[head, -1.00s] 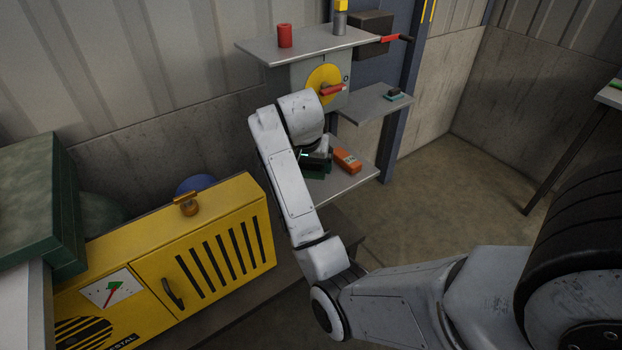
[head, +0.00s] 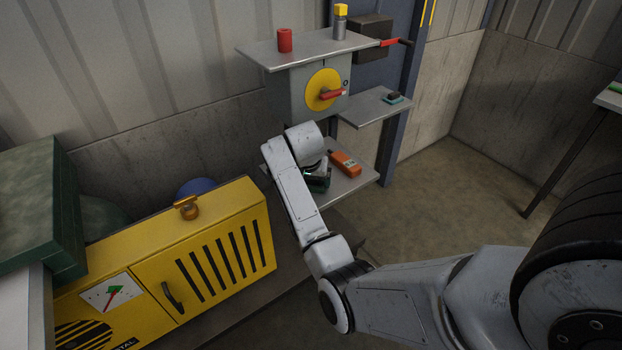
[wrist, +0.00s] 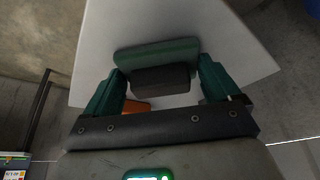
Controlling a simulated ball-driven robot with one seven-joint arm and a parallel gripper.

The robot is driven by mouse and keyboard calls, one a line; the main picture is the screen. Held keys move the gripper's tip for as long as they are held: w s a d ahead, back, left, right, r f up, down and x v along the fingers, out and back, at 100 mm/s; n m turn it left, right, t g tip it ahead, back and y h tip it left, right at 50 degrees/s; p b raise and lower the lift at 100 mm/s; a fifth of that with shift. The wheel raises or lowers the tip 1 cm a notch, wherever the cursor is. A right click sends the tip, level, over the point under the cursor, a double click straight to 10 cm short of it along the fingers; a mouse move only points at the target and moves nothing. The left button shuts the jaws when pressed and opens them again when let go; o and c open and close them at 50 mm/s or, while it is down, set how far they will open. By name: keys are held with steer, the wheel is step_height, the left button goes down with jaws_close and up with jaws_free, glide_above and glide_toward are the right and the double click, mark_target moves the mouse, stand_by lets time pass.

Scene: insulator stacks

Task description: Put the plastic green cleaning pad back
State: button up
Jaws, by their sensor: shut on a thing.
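The green cleaning pad (wrist: 155,56) has a dark grip block (wrist: 160,80) on it. In the wrist view it lies between the two teal fingers of my gripper (wrist: 161,73), which is shut on it. The pad is over the pale lower shelf (wrist: 225,55); I cannot tell whether it touches the surface. In the head view my gripper (head: 318,180) is at the left part of the lower shelf (head: 352,186), and my arm partly hides it. The pad is hard to make out there.
An orange device (head: 345,163) lies on the lower shelf, close to my gripper. A side shelf (head: 372,108) holds a small teal pad with a dark top (head: 395,98). Above are a yellow dial with a red handle (head: 325,90) and a top shelf (head: 310,47) with a red cylinder (head: 285,40).

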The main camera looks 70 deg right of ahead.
steer(key=shift+f, duration=0.1)
steer(key=o, duration=0.8)
steer(key=v, duration=1.2)
steer(key=s+a+f+n+y, duration=0.1)
steer(key=s+a+f+n, duration=0.3)
steer(key=a, duration=0.3)
steer(key=s+a+f+n+y, duration=0.1)
steer(key=s+a+f+n, duration=0.15)
steer(key=a+f, duration=0.4)
steer(key=s+a+f+n, duration=0.2)
steer(key=a+f+n, duration=0.15)
steer(key=a, duration=0.55)
steer(key=s+a+n, duration=0.1)
steer(key=s+a, duration=0.1)
steer(key=s+a+f+n+y, duration=0.1)
steer(key=s+a+n, duration=0.1)
steer(key=s+a, duration=0.1)
steer(key=s+a+f+n+y, duration=0.1)
steer(key=s+a+n, duration=0.1)
steer(key=s+a, duration=0.1)
steer(key=shift+a+f, duration=0.1)
steer(key=shift+a, duration=0.05)
